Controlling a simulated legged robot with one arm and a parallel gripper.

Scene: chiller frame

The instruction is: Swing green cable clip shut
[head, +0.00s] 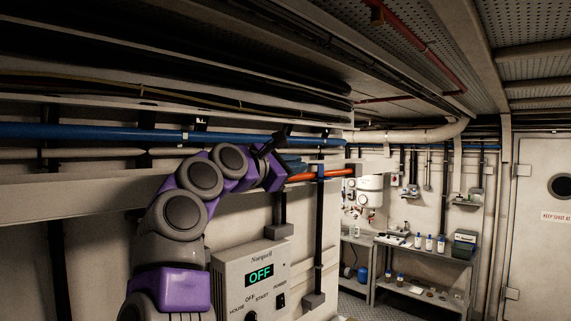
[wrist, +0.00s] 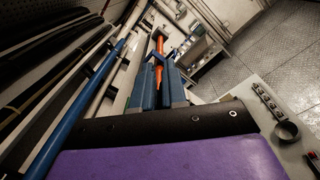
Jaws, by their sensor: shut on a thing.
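My gripper (head: 292,165) is up at the wall, below the long blue pipe. In the wrist view its blue fingers (wrist: 160,78) are close together, with an orange bar or cable (wrist: 158,76) between their tips. The gripper appears shut on this orange piece, which runs right from the fingers in the head view (head: 338,173). A blue bracket or clip (head: 320,172) sits around the orange piece just beyond the fingertips; it also shows in the wrist view (wrist: 165,57). I cannot make out a green clip in either view.
A blue pipe (head: 90,132) runs along the wall above my arm. A grey control box (head: 252,278) reading OFF is below the gripper. A dark vertical post (head: 319,240) stands under the blue bracket. Shelves with bottles (head: 428,245) are farther back right.

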